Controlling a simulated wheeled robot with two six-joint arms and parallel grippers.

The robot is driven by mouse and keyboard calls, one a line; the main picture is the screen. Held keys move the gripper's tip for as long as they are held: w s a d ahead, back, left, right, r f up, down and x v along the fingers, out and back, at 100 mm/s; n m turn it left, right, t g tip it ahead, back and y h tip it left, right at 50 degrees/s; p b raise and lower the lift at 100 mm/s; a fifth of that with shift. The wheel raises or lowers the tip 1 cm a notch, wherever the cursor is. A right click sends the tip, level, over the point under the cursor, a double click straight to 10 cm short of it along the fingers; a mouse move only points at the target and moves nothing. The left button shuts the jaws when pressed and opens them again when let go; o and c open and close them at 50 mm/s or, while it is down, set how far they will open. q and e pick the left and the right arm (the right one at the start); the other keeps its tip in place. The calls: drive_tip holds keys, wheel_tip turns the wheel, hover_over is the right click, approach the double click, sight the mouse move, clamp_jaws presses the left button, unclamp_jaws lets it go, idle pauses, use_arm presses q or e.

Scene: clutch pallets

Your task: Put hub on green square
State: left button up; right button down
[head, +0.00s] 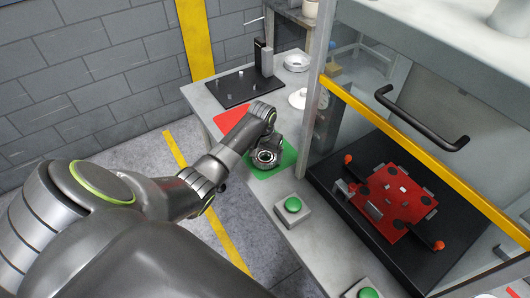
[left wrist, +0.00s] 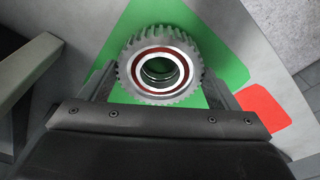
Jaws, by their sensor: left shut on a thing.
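The hub (left wrist: 160,66) is a grey toothed ring with a dark red inner band and an open centre. It also shows in the head view (head: 265,157), over the green square (head: 283,168). My left gripper (left wrist: 160,84) is shut on the hub, with one finger on each side of it. The green square (left wrist: 222,40) spreads behind the hub in the left wrist view. I cannot tell whether the hub touches the square. My right gripper is in neither view.
A red square (head: 235,118) lies beside the green one on the grey table. A black stand (head: 240,86) is further back. Green push buttons (head: 293,205) sit near the table's front. At right, a red plate (head: 393,200) lies on a black base behind a yellow-edged door with a handle (head: 425,120).

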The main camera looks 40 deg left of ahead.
use_arm(q)
drive_tip(key=o, duration=1.3)
drive_tip(key=shift+o, duration=0.2)
drive_tip(key=shift+s, duration=0.1)
wheel_tip(320, 180, up, 12)
drive_tip(key=s+b, duration=0.1)
drive_tip(key=shift+s+d, duration=0.15)
drive_tip(key=shift+s, duration=0.05)
